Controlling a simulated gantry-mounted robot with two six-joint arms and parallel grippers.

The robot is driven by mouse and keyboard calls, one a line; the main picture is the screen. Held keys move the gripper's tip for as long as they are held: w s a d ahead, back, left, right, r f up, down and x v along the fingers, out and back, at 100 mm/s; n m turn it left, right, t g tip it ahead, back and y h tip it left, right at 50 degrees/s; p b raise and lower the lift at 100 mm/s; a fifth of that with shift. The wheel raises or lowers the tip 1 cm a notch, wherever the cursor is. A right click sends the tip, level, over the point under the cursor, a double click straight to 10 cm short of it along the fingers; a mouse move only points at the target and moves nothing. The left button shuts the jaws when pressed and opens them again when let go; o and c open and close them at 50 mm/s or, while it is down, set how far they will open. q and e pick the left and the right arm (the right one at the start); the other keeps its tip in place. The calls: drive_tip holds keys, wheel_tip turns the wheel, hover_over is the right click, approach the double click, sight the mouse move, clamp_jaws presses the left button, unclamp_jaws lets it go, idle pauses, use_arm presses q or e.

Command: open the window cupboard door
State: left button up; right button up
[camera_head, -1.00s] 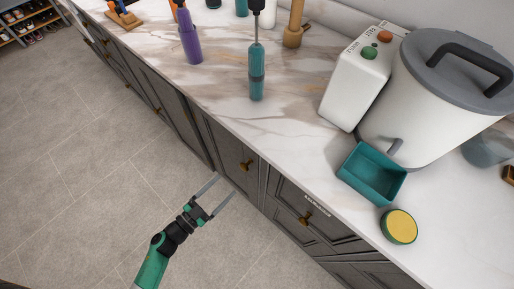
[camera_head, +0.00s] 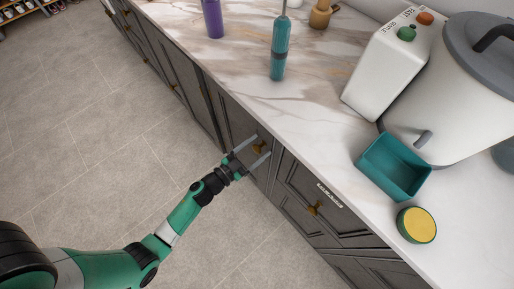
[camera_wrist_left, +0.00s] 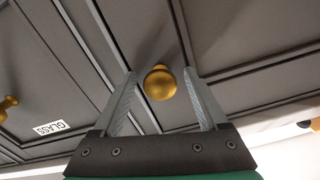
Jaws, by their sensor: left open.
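A dark panelled cupboard door (camera_head: 231,117) with a round brass knob (camera_head: 259,148) is in the bench front, just below the worktop edge. My left gripper (camera_head: 263,146) is at this knob with its fingers open. In the left wrist view the knob (camera_wrist_left: 160,82) shows between the two fingertips, with a gap on each side. The door looks shut. A panelled front beside it carries a white label (camera_wrist_left: 50,128) reading GLASS and its own brass knob (camera_wrist_left: 8,103). No label shows on the door at my gripper. My right gripper is not in view.
The tiled floor (camera_head: 90,140) before the cupboards is clear.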

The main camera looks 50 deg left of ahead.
use_arm(q)
drive_tip(key=shift+c, duration=0.3)
clamp_jaws()
idle(1.1)
